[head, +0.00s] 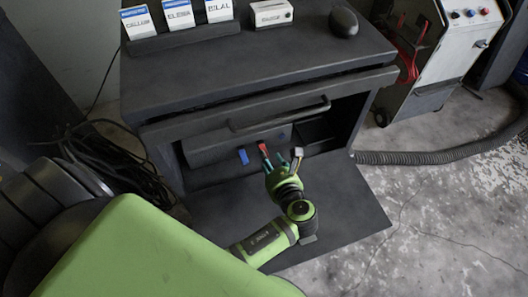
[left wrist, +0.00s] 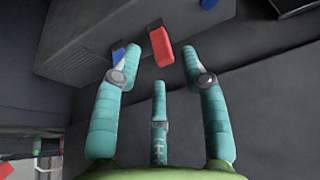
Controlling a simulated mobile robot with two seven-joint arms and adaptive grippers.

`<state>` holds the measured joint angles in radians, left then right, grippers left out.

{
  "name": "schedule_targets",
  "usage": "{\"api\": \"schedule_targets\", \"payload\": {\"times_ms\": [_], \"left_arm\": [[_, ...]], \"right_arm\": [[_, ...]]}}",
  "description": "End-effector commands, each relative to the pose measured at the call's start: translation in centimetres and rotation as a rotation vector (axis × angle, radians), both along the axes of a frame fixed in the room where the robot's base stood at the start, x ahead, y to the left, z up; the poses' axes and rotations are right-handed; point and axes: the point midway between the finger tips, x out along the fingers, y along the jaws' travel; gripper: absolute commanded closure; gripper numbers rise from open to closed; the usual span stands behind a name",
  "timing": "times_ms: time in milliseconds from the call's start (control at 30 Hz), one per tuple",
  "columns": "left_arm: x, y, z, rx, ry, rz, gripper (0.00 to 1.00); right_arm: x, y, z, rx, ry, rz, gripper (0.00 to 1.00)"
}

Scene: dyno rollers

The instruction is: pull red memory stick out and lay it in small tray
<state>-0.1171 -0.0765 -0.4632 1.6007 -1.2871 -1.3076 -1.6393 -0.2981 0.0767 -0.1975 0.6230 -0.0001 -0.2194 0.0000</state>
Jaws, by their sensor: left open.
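The red memory stick (head: 264,149) sticks out from the front of a dark box (head: 212,147) inside the open cabinet. In the left wrist view the red stick (left wrist: 161,46) shows between and just beyond my fingertips, with gaps on both sides. My left gripper (head: 281,160) is open and empty in front of it, its teal fingers spread. A blue memory stick (head: 243,157) sits left of the red one and also shows in the left wrist view (left wrist: 118,56). I cannot make out a small tray. My right gripper is not in view.
The cabinet's handle bar (head: 280,115) runs above the opening. The lowered door panel (head: 345,210) lies mostly bare below. On the cabinet top stand name cards (head: 178,14), a white box (head: 271,12) and a dark rounded object (head: 343,21). Cables (head: 115,160) lie at left.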

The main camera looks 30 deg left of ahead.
Motion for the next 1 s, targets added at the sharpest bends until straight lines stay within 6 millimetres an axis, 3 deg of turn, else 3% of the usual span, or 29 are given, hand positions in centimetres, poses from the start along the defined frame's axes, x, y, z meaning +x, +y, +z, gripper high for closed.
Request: {"api": "schedule_targets", "payload": {"times_ms": [100, 400, 1000], "left_arm": [[1.1, 1.3, -1.2, 0.002, -0.002, 0.001, 0.57], [3.1, 3.5, -1.9, 0.002, -0.001, -0.001, 0.57], [3.5, 3.9, -2.2, 0.001, -0.001, 0.0, 0.57]], "right_arm": [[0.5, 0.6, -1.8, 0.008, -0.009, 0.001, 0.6], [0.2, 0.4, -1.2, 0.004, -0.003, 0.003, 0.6], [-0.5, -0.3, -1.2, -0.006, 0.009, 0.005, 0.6]]}}
